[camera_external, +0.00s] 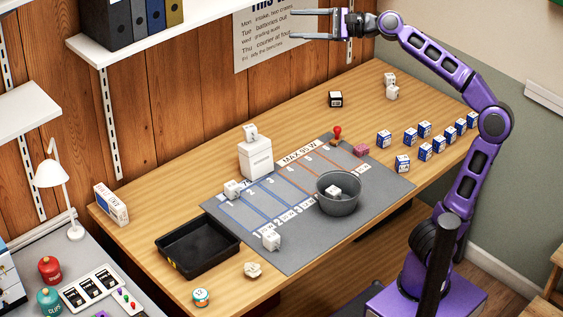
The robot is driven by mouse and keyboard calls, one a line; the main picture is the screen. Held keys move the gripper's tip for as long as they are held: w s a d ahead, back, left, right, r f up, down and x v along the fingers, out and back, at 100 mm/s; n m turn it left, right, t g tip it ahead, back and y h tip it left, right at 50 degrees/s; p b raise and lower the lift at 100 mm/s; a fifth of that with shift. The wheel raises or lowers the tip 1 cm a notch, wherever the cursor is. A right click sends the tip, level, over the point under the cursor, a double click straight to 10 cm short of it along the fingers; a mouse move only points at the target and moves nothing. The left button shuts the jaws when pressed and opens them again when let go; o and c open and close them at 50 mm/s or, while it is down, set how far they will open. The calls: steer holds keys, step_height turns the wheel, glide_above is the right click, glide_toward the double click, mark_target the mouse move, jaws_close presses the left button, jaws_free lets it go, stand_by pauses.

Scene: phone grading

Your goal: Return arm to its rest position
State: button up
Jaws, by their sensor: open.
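My purple arm rises from its base at the lower right and bends over the back of the table. My gripper (292,24) is open and empty, with its two fingers pointing left, high in front of the wall poster. It touches nothing on the wooden table (150,215).
A grey mat (285,255) bears a grey bowl (338,203) with a white cube inside, a white box (256,160) with a cube on top, and loose white cubes. A black tray (190,268) lies left. Several blue-and-white boxes (403,163) stand right. A shelf (130,45) overhangs the back left.

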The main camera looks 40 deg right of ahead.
steer(key=s+a+f+n+g+h, duration=0.3)
steer(key=s+f+n, duration=0.25)
steer(key=f, duration=0.55)
steer(key=s+a+f+n+g+h, duration=0.2)
steer(key=s+a+f+n, duration=0.3)
steer(key=f, duration=0.6)
steer(key=s+d+f+n+g+h, duration=0.1)
steer(key=s+d+f+n+h, duration=0.1)
steer(key=s+d+f+n, duration=0.2)
steer(key=s+d+f+n+g+h, duration=0.1)
steer(key=s+d+f+n+h, duration=0.2)
steer(key=s+d+f, duration=0.4)
step_height(320, 180, down, 6)
steer(key=shift+s+d+r+n+g+p, duration=0.2)
steer(key=shift+s+d+n+g+p, duration=0.2)
steer(key=shift+s+n, duration=0.25)
